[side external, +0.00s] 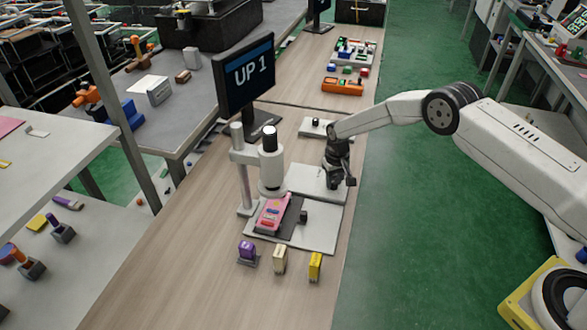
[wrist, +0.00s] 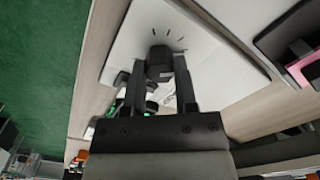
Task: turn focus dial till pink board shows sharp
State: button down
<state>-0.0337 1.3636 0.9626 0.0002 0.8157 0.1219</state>
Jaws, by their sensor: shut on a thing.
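The pink board (side external: 272,213) lies on a dark stage under the white scope (side external: 270,170) in the side view. Part of something pink (wrist: 303,66) shows at the right edge of the wrist view. My gripper (wrist: 170,78) is shut on a dark knob (wrist: 159,60), with one finger on each side. Tick marks fan out around the knob on its white plate (wrist: 215,75). In the side view, my gripper (side external: 337,182) is low over this plate (side external: 305,174) and hides the knob.
A purple block (side external: 247,252), a cream block (side external: 280,259) and a yellow block (side external: 315,266) stand in front of the scope. A small white plate with a black knob (side external: 315,123) lies behind my gripper. An orange tray (side external: 342,87) is farther back.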

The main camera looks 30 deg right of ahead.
aim_at(334, 181)
jog(key=m, duration=0.4)
jog(key=shift+m, duration=0.4)
jog(key=shift+c, duration=2)
grip_release()
jog(key=shift+r, duration=0.1)
jog(key=shift+r, duration=3.75)
jog(key=shift+r, duration=0.2)
